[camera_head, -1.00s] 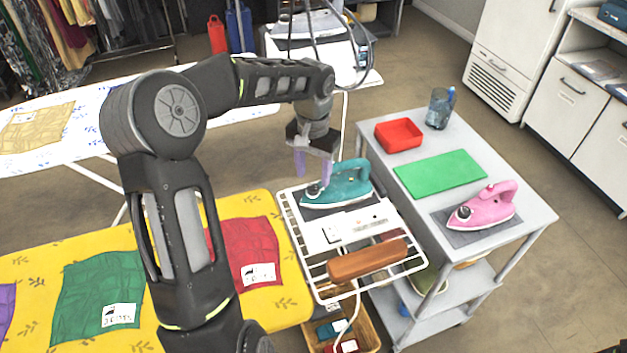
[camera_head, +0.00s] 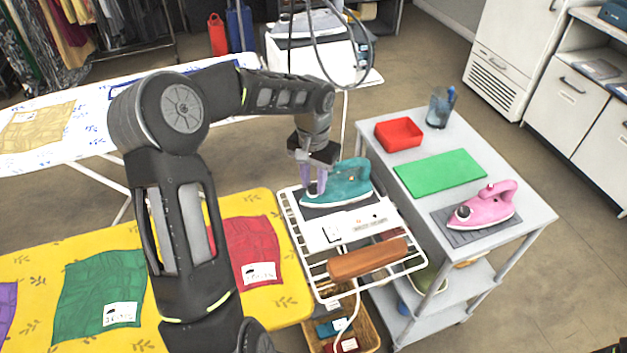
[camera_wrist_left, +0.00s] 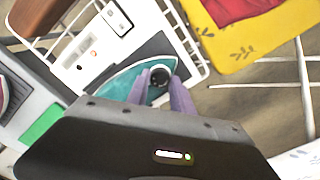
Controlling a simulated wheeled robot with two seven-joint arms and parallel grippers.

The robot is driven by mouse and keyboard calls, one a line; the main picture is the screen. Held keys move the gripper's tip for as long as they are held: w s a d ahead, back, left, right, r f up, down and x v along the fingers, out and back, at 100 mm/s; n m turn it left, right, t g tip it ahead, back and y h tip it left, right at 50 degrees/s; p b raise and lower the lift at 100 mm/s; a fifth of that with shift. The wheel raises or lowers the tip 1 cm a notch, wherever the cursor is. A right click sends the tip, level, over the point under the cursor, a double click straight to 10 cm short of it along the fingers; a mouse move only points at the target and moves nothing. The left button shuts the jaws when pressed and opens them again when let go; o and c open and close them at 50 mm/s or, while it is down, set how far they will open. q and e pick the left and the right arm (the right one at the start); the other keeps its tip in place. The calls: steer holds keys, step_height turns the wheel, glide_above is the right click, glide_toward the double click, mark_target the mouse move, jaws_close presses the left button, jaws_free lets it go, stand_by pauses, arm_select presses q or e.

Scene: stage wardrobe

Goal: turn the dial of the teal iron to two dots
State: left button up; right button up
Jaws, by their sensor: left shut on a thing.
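The teal iron (camera_head: 343,183) rests on a dark pad on the white wire rack (camera_head: 309,258) at the end of the yellow ironing board. The dial's dots and pointer are too small to read. My right gripper is not in view.
A brown roll (camera_head: 368,259) lies on the rack's near part. The yellow board (camera_head: 195,221) is at left.

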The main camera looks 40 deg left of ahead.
arm_select(q)
jaws_close()
steer(key=shift+m, duration=0.3)
steer(key=m+p, duration=0.1)
steer(key=m, duration=0.5)
steer(key=m+p, duration=0.1)
steer(key=m, duration=0.4)
stand_by(0.4)
stand_by(0.3)
steer(key=o, duration=0.8)
jaws_free()
steer(key=shift+r, duration=0.1)
